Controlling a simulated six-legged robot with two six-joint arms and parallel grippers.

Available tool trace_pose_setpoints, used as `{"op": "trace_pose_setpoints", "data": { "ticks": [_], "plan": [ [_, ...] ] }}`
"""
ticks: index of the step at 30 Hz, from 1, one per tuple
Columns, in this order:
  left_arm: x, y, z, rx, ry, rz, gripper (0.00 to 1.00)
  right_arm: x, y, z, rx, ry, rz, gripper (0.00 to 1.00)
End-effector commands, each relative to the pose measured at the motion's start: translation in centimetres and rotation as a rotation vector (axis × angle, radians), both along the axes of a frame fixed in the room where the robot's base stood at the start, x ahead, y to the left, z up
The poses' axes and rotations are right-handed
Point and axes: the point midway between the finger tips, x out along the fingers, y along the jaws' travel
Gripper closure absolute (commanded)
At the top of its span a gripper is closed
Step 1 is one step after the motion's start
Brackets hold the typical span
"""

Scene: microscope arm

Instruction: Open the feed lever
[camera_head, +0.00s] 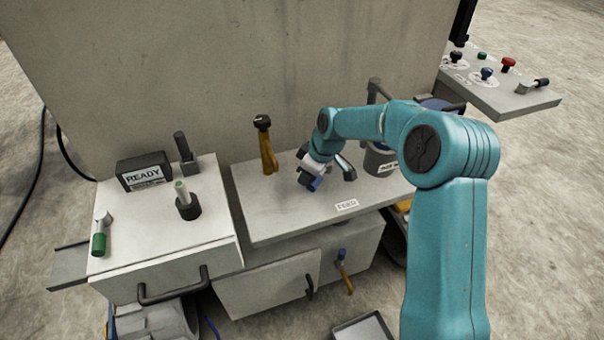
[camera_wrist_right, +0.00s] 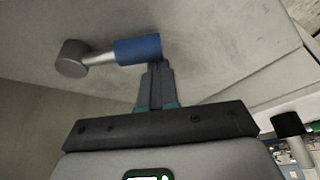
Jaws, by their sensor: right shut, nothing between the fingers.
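The feed lever has a grey round hub (camera_wrist_right: 72,57) and a blue grip (camera_wrist_right: 138,48) on a short rod, in the right wrist view. In the head view its blue grip (camera_head: 314,184) shows on the grey worktop, behind the FEED label (camera_head: 347,204). My right gripper (camera_wrist_right: 156,66) is shut with nothing between its fingers. Its fingertips are right at the side of the blue grip; I cannot tell whether they touch. In the head view the right gripper (camera_head: 318,168) is small and partly covers the lever. My left gripper is not in view.
A yellow-brown handle (camera_head: 267,146) stands on the worktop left of the lever. A grey container (camera_head: 379,158) is to the right, partly behind my arm. A button panel (camera_head: 500,83) is at upper right.

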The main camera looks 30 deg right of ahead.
Motion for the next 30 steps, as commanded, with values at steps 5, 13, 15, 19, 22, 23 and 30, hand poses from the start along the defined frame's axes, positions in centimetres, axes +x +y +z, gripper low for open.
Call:
{"op": "trace_pose_setpoints", "data": {
  "ticks": [5,13,15,19,22,23,30],
  "plan": [
    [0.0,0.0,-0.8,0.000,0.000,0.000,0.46,-1.5,-0.7,-0.2,0.001,0.002,0.158,1.00],
    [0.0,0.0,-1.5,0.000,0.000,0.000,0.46,-3.5,-2.1,-0.1,0.001,0.000,0.415,1.00],
    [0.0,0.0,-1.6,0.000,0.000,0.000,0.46,-3.9,-2.5,-0.1,0.000,0.000,0.476,1.00],
    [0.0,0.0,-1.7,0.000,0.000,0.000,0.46,-4.6,-3.2,-0.1,0.001,0.000,0.585,1.00],
    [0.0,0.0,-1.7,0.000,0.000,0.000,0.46,-5.0,-3.7,-0.1,0.001,0.000,0.659,1.00],
    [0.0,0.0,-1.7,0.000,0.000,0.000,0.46,-5.1,-3.9,-0.1,0.001,0.000,0.679,1.00],
    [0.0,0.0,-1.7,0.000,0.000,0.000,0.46,-5.7,-4.9,0.0,0.000,0.000,0.732,1.00]
  ]
}}
